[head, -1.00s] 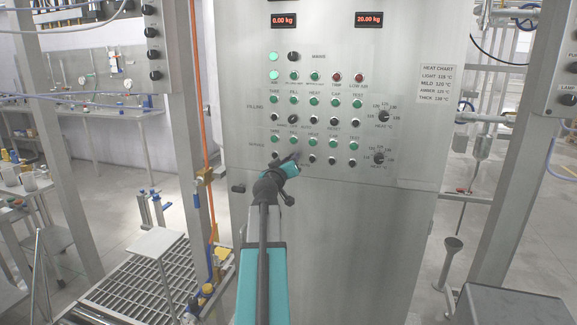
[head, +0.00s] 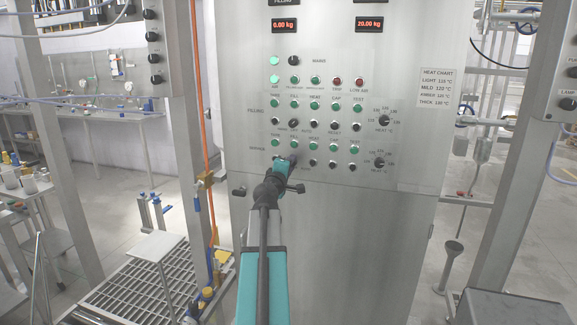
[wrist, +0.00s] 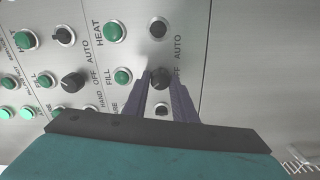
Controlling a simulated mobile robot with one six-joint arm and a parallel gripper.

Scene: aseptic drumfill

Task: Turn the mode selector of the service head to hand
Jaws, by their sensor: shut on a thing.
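The service head's mode selector (wrist: 159,77) is a black knob on the steel panel, in the middle of the wrist view. My gripper (wrist: 162,88) has its two dark fingers on either side of this knob and is shut on it. In the head view my gripper (head: 291,160) reaches the left part of the SERVICE row and hides the selector there.
The FILLING row has a similar black selector (head: 293,123), also in the wrist view (wrist: 72,82). Green lamps (head: 335,147) and small black buttons (head: 332,164) stand close around my gripper. A heat dial (head: 379,162) is to the right.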

